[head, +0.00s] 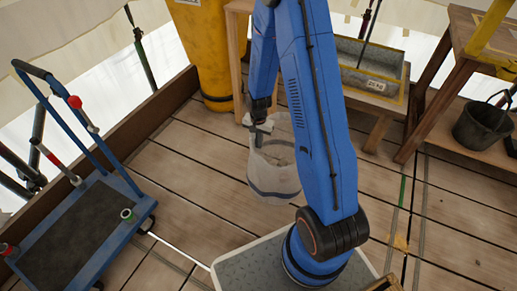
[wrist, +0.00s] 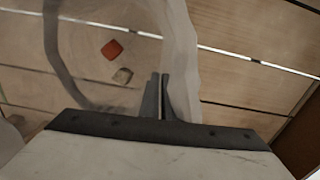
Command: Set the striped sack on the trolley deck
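The striped sack (head: 272,178) is pale, with an open top and a grey band near its bottom. It is upright, left of my blue arm in the head view. My gripper (head: 261,128) is at the sack's rim. In the wrist view my gripper's fingers (wrist: 164,96) are close together on the sack's wall (wrist: 184,60), and a red piece and a grey piece show inside the mouth. I cannot tell whether the sack's bottom touches the floor. The trolley deck (head: 75,232) is dark with a blue frame, at the left, apart from the sack.
A yellow chute (head: 205,50), a mortar trough (head: 372,75), a workbench and a black bucket (head: 483,125) stand behind. Plank floor between sack and trolley is clear.

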